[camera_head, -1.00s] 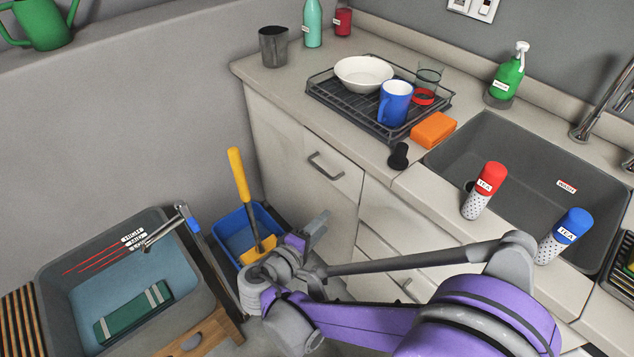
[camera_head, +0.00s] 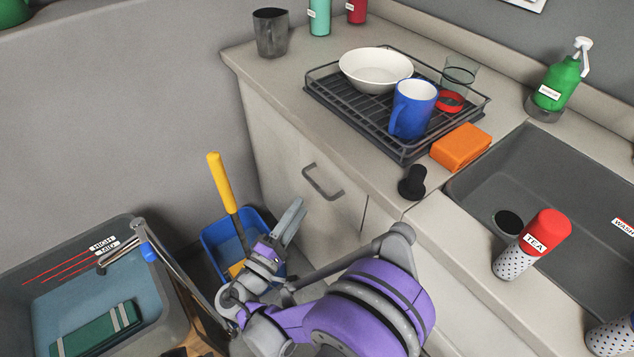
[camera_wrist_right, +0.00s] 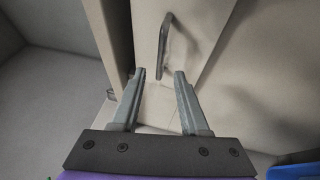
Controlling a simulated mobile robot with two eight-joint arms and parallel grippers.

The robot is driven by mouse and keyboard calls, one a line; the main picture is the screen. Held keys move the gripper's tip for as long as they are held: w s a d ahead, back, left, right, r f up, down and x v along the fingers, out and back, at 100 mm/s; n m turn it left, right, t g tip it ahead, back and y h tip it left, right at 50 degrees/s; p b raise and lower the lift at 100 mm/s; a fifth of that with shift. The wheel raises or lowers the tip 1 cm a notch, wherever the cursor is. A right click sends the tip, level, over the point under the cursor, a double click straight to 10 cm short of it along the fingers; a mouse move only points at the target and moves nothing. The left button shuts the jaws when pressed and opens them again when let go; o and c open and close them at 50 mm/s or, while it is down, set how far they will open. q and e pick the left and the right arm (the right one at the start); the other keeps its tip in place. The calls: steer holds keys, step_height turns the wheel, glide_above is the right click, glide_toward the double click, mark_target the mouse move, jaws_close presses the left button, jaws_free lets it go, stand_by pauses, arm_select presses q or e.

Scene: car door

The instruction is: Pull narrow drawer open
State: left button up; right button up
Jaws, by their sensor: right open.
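The narrow drawer front (camera_head: 285,165) is a pale cabinet panel below the counter's left end, with a grey bar handle (camera_head: 322,184). The right wrist view shows the same handle (camera_wrist_right: 165,48) ahead of and between the fingers. My right gripper (camera_head: 295,222) is open and empty, its fingers pointing up toward the handle, apart from it. The gripper also shows in the right wrist view (camera_wrist_right: 158,78). A gap shows beside the drawer front's left edge in the right wrist view. My left gripper is not in view.
The counter (camera_head: 310,118) holds a dish rack (camera_head: 443,135) with a white bowl and blue mug. A blue bucket (camera_head: 215,240) with a yellow-handled tool (camera_head: 220,180) stands beside my right arm. A grey tub (camera_head: 90,240) is at lower left. A sink (camera_head: 560,190) is at right.

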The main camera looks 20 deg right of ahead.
mark_target(315, 184)
steer(key=x, duration=0.8)
steer(key=shift+w+d+b, duration=0.15)
steer(key=shift+b, duration=0.25)
jaws_close()
stand_by(0.9)
